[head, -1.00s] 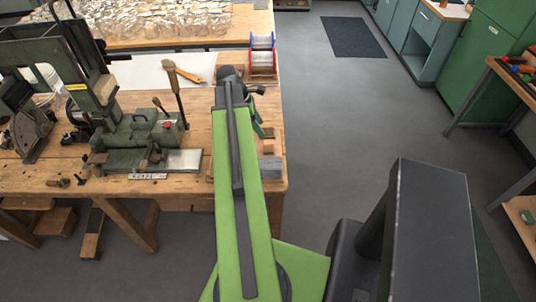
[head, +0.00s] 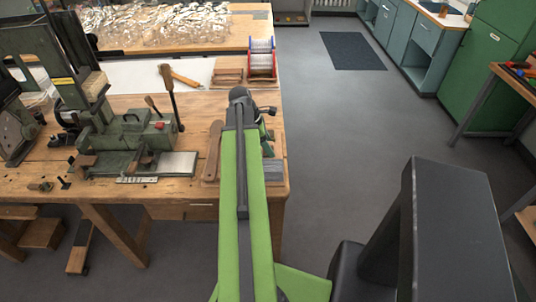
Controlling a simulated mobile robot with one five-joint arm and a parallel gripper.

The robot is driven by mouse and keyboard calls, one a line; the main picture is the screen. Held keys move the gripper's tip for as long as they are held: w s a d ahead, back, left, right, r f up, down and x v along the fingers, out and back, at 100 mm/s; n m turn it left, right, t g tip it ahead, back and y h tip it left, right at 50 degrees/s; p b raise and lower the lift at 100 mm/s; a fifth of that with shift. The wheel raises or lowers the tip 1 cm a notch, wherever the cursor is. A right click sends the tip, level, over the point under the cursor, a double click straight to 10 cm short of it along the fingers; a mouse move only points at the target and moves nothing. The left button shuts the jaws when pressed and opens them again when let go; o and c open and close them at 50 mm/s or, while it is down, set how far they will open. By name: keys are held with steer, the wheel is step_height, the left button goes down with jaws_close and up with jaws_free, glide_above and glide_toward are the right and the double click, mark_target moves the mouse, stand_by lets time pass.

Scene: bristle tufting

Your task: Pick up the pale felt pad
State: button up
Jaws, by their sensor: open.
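I cannot make out a pale felt pad for certain. A grey, flat-topped block (head: 272,170) lies on the bench near its right edge, just right of my green arm; I cannot tell whether it is felt. My arm reaches forward over the bench and hides part of the bench top. My gripper (head: 267,118) shows only partly past the dark wrist joint, and its jaws are open. It is farther from me than the grey block. I see nothing held in it.
The wooden workbench (head: 190,183) carries a green bench machine (head: 125,140) at left. A brown wooden strip (head: 213,150) lies left of my arm. Farther back are a wooden-handled tool (head: 185,78) and wire spools (head: 262,62). The floor right of the bench is clear.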

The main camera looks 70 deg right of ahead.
steer(key=shift+r, duration=0.1)
steer(key=shift+c, duration=0.4)
jaws_close()
steer(key=shift+r, duration=0.1)
